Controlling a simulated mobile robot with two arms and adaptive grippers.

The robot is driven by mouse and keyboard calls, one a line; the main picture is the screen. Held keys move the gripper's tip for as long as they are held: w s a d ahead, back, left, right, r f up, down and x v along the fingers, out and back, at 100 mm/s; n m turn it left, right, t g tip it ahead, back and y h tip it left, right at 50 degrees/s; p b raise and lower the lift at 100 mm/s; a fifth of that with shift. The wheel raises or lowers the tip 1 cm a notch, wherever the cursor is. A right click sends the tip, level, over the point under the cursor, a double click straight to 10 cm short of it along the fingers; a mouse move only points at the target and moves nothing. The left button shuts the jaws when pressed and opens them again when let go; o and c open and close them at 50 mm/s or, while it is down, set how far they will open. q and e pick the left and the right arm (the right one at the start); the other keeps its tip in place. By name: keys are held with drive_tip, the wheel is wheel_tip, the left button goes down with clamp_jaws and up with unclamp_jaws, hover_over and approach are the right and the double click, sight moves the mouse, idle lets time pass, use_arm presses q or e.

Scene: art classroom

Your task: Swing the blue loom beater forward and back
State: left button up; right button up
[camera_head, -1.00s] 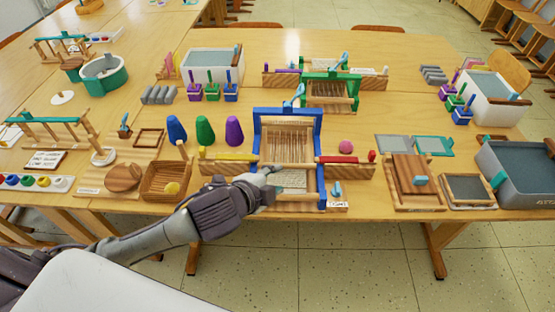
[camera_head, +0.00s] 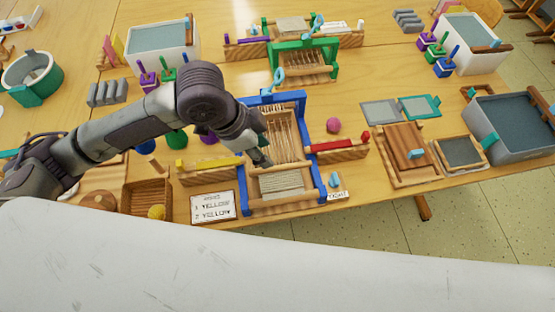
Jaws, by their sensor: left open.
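The blue loom (camera_head: 314,141) stands near the table's front edge. Its blue uprights rise around pale warp threads (camera_head: 287,136), and a woven cloth part (camera_head: 281,184) lies at its front. A wooden bar crosses between the uprights; I cannot tell how far the beater is tilted. My left gripper (camera_head: 262,157) reaches in from the left, over the left side of the loom, with its fingertips close above the wooden bar. It is open, and I cannot tell if it touches the bar. The arm hides part of the left blue upright. My right gripper is not in view.
A yellow shuttle (camera_head: 212,163) lies left of the loom and a red shuttle (camera_head: 338,147) right of it. A green loom (camera_head: 303,62) is behind. A pink ball (camera_head: 333,125) lies at right.

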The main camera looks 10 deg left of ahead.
sight(280, 167)
use_arm(q)
drive_tip(key=x, duration=0.4)
drive_tip(key=shift+w+a+f, duration=0.1)
drive_tip(key=shift+w+a, duration=0.05)
drive_tip(key=x, duration=0.4)
drive_tip(key=shift+f, duration=0.35)
drive_tip(key=shift+w+d+f, duration=0.1)
drive_tip(key=shift+d+f, duration=0.1)
drive_tip(key=shift+f, duration=0.05)
clamp_jaws()
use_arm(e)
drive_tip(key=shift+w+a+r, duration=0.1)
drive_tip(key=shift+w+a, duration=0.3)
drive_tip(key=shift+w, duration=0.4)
